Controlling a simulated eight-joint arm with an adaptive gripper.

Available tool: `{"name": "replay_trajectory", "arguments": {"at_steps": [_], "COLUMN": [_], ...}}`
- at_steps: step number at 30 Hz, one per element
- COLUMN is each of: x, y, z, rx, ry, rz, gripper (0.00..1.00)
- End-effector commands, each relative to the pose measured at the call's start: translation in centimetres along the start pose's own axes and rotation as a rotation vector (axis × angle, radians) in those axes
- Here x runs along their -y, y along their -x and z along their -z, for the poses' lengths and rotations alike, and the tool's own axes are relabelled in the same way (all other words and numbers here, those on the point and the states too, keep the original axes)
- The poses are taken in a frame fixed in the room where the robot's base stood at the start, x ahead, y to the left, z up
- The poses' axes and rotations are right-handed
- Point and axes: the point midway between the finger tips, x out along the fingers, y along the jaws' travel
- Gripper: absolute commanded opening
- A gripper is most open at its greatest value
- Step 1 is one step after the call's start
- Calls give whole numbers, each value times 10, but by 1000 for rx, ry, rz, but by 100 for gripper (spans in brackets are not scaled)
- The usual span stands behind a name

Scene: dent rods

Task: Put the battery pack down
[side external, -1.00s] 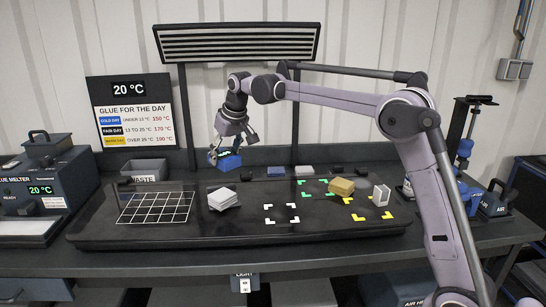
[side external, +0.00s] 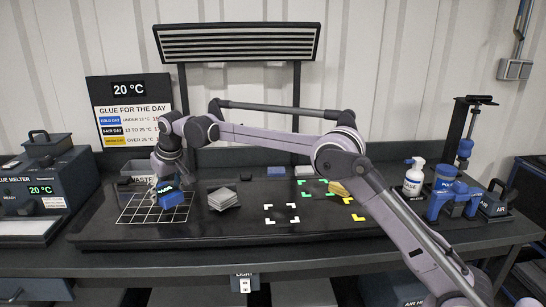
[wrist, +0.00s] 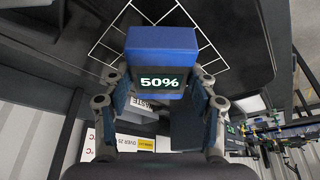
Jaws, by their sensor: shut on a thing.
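The battery pack (side external: 172,200) is a blue block with a dark band and a lit display. In the wrist view the battery pack (wrist: 162,45) shows "50%" on the display. My gripper (side external: 165,186) is shut on it, with one finger on each side in the wrist view (wrist: 160,98). The pack is over the white grid (side external: 137,213) on the left part of the black work mat (side external: 250,232). I cannot tell whether its underside touches the mat.
White corner marks (side external: 281,213) frame an empty spot. A yellow block (side external: 338,188) lies farther right, partly behind my arm. The waste bin (side external: 140,171) stands behind the grid.

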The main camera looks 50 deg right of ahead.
Motion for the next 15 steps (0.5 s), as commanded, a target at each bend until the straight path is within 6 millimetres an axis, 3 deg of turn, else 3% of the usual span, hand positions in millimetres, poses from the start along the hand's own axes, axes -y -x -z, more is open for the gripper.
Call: {"name": "replay_trajectory", "arguments": {"at_steps": [15], "x": [6], "y": [-41], "z": [-15], "rx": [0], "ry": [0], "rz": [0], "gripper": [13]}}
